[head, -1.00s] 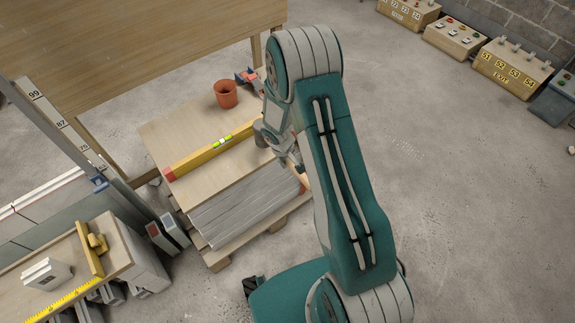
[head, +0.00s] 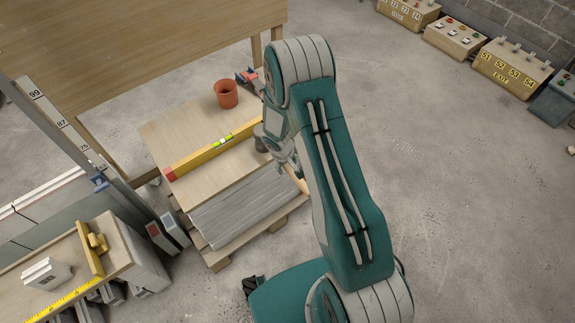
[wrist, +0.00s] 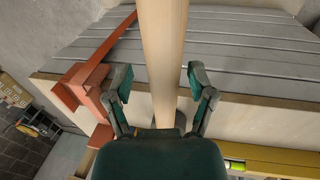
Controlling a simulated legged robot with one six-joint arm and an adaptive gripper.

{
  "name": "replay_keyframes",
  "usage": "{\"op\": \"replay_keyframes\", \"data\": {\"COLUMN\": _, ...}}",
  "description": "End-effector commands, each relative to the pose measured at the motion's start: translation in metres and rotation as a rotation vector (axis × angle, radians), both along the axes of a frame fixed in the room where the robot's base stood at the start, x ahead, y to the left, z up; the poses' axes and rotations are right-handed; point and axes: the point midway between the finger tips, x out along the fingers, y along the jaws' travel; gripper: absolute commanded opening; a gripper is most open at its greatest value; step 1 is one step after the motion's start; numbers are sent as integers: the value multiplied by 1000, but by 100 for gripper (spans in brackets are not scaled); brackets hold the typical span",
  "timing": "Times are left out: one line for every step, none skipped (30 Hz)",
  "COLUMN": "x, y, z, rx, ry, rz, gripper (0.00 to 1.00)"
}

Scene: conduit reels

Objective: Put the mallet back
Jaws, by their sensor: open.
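A pale wooden shaft, apparently the mallet's handle (wrist: 165,40), runs from the top of the wrist view down between my fingers. A short piece of this handle (head: 299,182) shows beside my arm in the head view. My gripper (wrist: 158,84) is open, with one finger on each side of the handle and a gap on both sides. It also shows in the head view (head: 285,163), low over the right side of the stacked boards. The mallet's head cannot be made out clearly; my gripper and arm hide that part.
A red clamp (wrist: 82,90) lies left of the handle in the wrist view. A yellow spirit level (head: 195,158) and an orange pot (head: 226,94) are on the board (head: 160,128). Grey slats (head: 235,208) lie at its front.

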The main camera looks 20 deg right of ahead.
Motion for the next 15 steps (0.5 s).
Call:
{"op": "replay_keyframes", "data": {"x": 0, "y": 1, "z": 5, "rx": 0, "ry": -2, "rz": -1, "gripper": 71}}
{"op": "replay_keyframes", "data": {"x": 1, "y": 2, "z": 9, "rx": 0, "ry": -3, "rz": 0, "gripper": 71}}
{"op": "replay_keyframes", "data": {"x": 0, "y": 3, "z": 15, "rx": 0, "ry": -4, "rz": 0, "gripper": 71}}
{"op": "replay_keyframes", "data": {"x": 0, "y": 4, "z": 20, "rx": 0, "ry": -4, "rz": 0, "gripper": 71}}
{"op": "replay_keyframes", "data": {"x": -1, "y": 5, "z": 25, "rx": -1, "ry": -5, "rz": 0, "gripper": 71}}
{"op": "replay_keyframes", "data": {"x": -1, "y": 7, "z": 33, "rx": 1, "ry": -5, "rz": 0, "gripper": 71}}
{"op": "replay_keyframes", "data": {"x": -1, "y": 8, "z": 39, "rx": 0, "ry": -6, "rz": 0, "gripper": 71}}
{"op": "replay_keyframes", "data": {"x": -2, "y": 9, "z": 45, "rx": 0, "ry": -5, "rz": 0, "gripper": 71}}
{"op": "replay_keyframes", "data": {"x": -3, "y": 10, "z": 53, "rx": 0, "ry": -5, "rz": 1, "gripper": 71}}
{"op": "replay_keyframes", "data": {"x": -3, "y": 11, "z": 59, "rx": 1, "ry": -5, "rz": 0, "gripper": 71}}
{"op": "replay_keyframes", "data": {"x": -3, "y": 13, "z": 65, "rx": 1, "ry": -6, "rz": 0, "gripper": 71}}
{"op": "replay_keyframes", "data": {"x": -4, "y": 14, "z": 73, "rx": 0, "ry": -5, "rz": 0, "gripper": 71}}
{"op": "replay_keyframes", "data": {"x": -5, "y": 15, "z": 78, "rx": 0, "ry": -4, "rz": -1, "gripper": 71}}
{"op": "replay_keyframes", "data": {"x": -5, "y": 16, "z": 84, "rx": 1, "ry": -5, "rz": 1, "gripper": 71}}
{"op": "replay_keyframes", "data": {"x": -6, "y": 17, "z": 90, "rx": 0, "ry": -4, "rz": -1, "gripper": 71}}
